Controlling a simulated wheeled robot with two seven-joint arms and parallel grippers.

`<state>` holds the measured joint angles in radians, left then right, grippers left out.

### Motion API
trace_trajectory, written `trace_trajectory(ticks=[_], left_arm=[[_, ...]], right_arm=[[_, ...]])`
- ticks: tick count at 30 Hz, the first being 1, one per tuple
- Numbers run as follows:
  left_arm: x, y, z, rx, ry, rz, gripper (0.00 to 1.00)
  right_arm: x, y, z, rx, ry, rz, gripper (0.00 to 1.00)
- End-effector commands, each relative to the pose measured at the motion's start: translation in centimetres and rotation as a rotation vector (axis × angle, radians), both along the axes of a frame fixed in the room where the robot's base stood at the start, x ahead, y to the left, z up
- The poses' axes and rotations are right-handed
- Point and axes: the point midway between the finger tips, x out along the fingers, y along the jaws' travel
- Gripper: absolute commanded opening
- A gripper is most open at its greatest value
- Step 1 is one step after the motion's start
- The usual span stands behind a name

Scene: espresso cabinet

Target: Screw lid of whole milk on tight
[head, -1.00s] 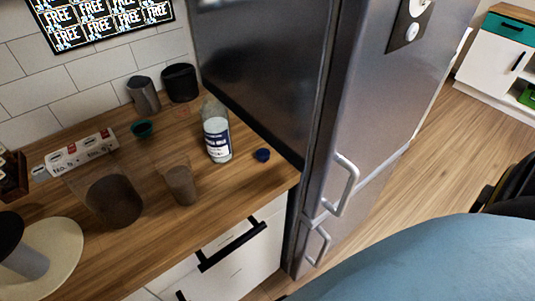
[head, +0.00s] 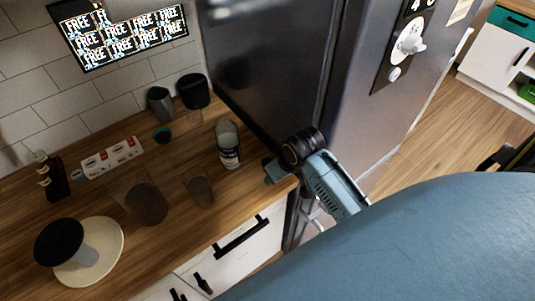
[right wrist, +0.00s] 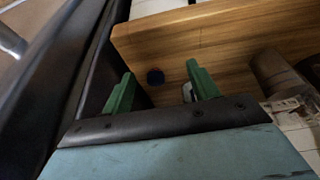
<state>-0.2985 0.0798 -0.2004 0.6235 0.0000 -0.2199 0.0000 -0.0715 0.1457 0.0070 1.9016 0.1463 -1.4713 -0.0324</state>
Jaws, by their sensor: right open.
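The whole milk bottle (head: 229,148) stands upright on the wooden counter near the fridge, with a dark label and no lid visible on it. My left gripper is not in view.
The fridge (head: 350,100) stands close to the right of the counter. Two clear containers (head: 147,203) (head: 200,191) stand left of the bottle.

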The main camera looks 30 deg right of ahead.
Motion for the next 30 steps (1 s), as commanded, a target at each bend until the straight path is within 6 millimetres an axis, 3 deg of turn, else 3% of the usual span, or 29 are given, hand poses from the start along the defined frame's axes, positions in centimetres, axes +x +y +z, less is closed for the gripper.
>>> trace_trajectory(ticks=[1,3,8,19,30], left_arm=[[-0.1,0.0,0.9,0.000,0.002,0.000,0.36],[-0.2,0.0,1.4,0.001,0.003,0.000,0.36],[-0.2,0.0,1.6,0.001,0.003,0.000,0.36],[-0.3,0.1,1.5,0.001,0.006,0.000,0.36],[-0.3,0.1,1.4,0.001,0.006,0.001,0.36]], right_arm=[[1.2,-0.4,2.8,0.004,-0.018,-0.005,0.60],[2.2,-0.9,5.1,0.011,-0.028,-0.009,0.60],[2.9,-1.2,7.0,0.017,-0.036,-0.012,0.60],[3.1,-1.2,6.3,0.018,-0.035,-0.013,0.60],[5.5,-1.1,0.6,0.018,-0.034,-0.013,0.60]])
